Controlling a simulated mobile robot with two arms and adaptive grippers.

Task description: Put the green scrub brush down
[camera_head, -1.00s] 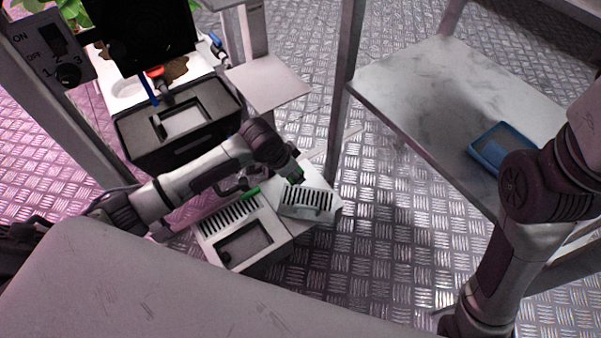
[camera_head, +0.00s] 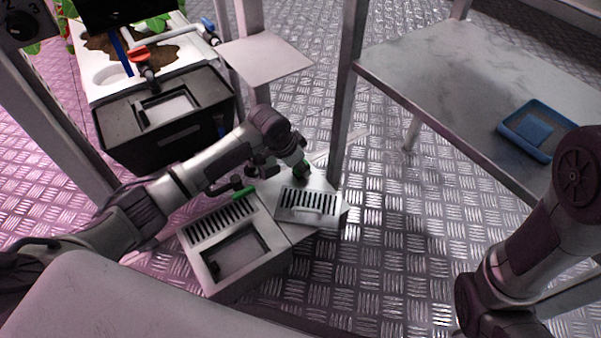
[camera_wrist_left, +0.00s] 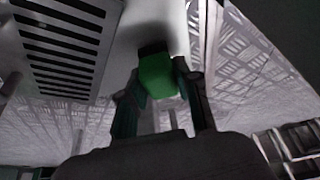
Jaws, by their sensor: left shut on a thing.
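In the head view the brush is mostly hidden by the gripper. My right arm shows at the right edge, but its gripper is out of view.
A metal post (camera_head: 347,90) rises just right. A blue tray (camera_head: 508,133) lies on the right shelf (camera_head: 450,80). A black box (camera_head: 115,122) stands left.

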